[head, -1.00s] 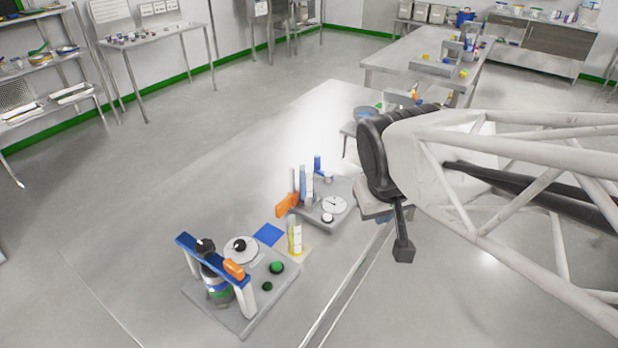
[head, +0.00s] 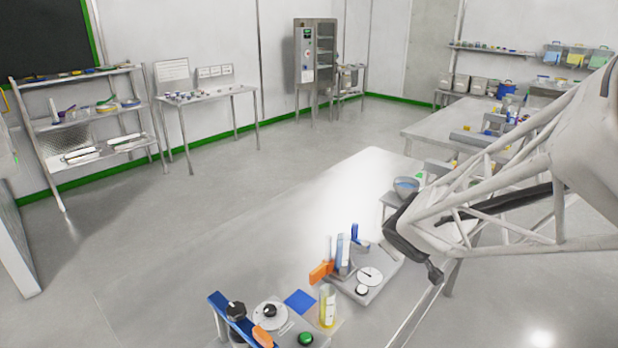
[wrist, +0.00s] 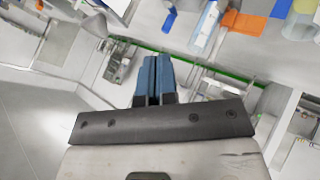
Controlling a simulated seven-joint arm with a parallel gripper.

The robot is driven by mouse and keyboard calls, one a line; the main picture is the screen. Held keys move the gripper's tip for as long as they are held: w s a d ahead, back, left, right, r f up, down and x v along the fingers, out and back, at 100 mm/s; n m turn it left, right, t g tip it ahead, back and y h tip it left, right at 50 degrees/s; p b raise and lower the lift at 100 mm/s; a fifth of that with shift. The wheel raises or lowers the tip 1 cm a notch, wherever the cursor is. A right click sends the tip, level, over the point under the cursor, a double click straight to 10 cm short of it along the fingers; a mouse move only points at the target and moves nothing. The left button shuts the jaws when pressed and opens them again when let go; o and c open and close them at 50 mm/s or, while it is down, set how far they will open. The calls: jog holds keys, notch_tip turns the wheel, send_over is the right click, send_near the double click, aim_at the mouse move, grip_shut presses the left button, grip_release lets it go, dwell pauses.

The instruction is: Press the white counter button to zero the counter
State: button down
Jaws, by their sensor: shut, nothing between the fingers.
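A small white button on a dark ring (head: 361,290) sits at the near edge of a grey station plate, just in front of a white dial with a pointer (head: 370,275); it looks like the counter button. My gripper (head: 437,276) is to the right of this station, apart from the button. Its small dark end hangs from my wrist in the head view. In the wrist view its two blue fingers (wrist: 153,76) are shut together and empty. I cannot make out the button in the wrist view.
A blue-filled bowl (head: 406,187) stands beyond.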

jog(key=w+a+f+n+y, duration=0.2)
jog(key=w+f+n, duration=0.1)
jog(key=w+f, duration=0.15)
jog(key=n+y, duration=0.4)
send_over(361, 288)
jog(key=shift+s+f, duration=0.1)
jog(key=shift+f, duration=2.5)
jog(key=shift+f, duration=4.4)
jog(key=shift+f, duration=0.9)
jog(key=shift+r, duration=0.9)
